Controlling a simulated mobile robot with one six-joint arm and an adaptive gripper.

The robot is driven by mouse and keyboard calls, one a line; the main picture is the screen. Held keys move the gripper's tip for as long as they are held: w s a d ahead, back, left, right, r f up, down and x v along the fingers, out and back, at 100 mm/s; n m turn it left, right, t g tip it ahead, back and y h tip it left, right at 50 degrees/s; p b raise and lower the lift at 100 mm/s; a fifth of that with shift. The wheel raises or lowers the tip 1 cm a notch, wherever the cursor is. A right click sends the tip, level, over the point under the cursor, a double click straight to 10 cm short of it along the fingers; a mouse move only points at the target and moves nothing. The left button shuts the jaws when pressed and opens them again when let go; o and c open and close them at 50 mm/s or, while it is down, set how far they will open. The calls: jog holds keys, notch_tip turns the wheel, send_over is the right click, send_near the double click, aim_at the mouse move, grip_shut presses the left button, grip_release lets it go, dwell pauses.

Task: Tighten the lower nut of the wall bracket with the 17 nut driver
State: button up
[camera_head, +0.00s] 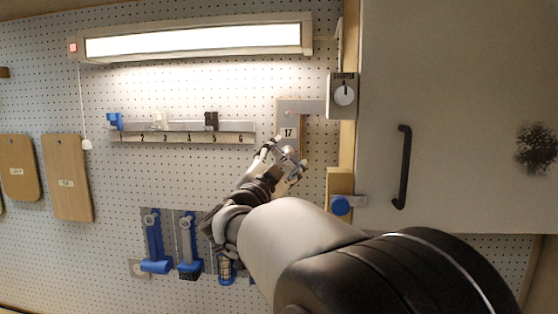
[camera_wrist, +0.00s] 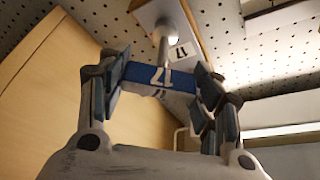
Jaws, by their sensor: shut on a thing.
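The wall bracket (camera_head: 313,106) is a grey plate on a wooden backing with a "17" label, on the pegboard left of the cabinet. In the wrist view, its labelled part (camera_wrist: 181,50) is at the top. My gripper (camera_head: 288,154) is just below the label. In the wrist view, my gripper (camera_wrist: 160,78) is shut on the blue handle of the 17 nut driver (camera_wrist: 150,76), marked "17". The driver's metal shaft points up at the bracket. I cannot tell if its socket sits on the lower nut, which is hidden. A round nut-like spot (camera_head: 288,114) shows higher on the bracket.
A cabinet door with a black handle (camera_head: 403,168) is close on the right. Blue tools (camera_head: 154,240) hang at the lower left. A numbered rail (camera_head: 180,138) is left of the bracket.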

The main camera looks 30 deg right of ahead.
jog(key=shift+m+g, duration=0.6)
jog(key=shift+m, duration=0.8)
jog(key=m+g, duration=0.1)
jog(key=m, duration=0.2)
jog(key=shift+n, duration=0.5)
jog(key=shift+s+a+b, duration=0.3)
jog(key=shift+s+a, duration=0.35)
jog(key=shift+s, duration=0.3)
jog(key=shift+s+a+b, duration=0.25)
jog(key=shift+s+a, duration=0.4)
jog(key=shift+s, duration=0.3)
jog(key=shift+r, duration=0.1)
